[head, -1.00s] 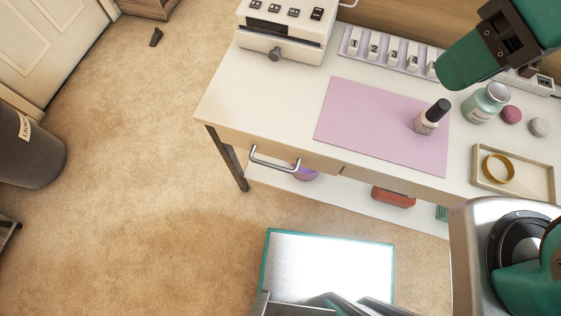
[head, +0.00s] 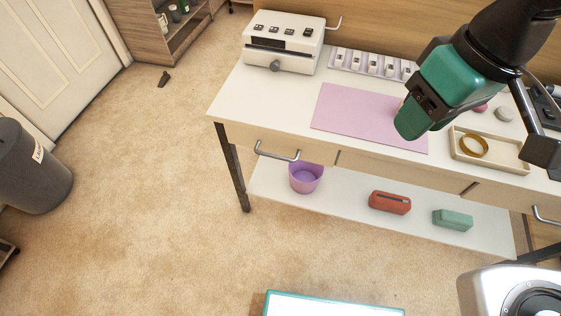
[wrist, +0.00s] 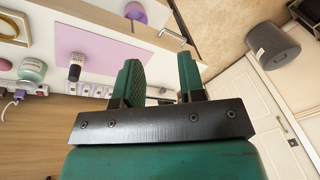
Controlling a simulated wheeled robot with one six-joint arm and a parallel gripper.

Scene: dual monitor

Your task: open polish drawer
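A white desk (head: 240,88) has a left drawer front (head: 320,155) with a silver bar handle (head: 277,152), which also shows in the wrist view (wrist: 172,37). Another bar handle (head: 545,215) is at the right. The left drawer front looks flush with the desk. No label shows which is the polish drawer. My gripper (head: 410,128) appears over the pink mat's right part in the head view. In the wrist view my gripper (wrist: 158,65) has its fingers apart with nothing between them. A dark-capped polish bottle (wrist: 76,65) stands on the mat, hidden behind my gripper in the head view.
On the desk are a white box with a knob (head: 283,45), a pink mat (head: 350,112) and a tray (head: 500,162) with a gold ring. A purple pot (head: 306,177), a red case (head: 390,202) and a green case (head: 453,220) are on the lower shelf.

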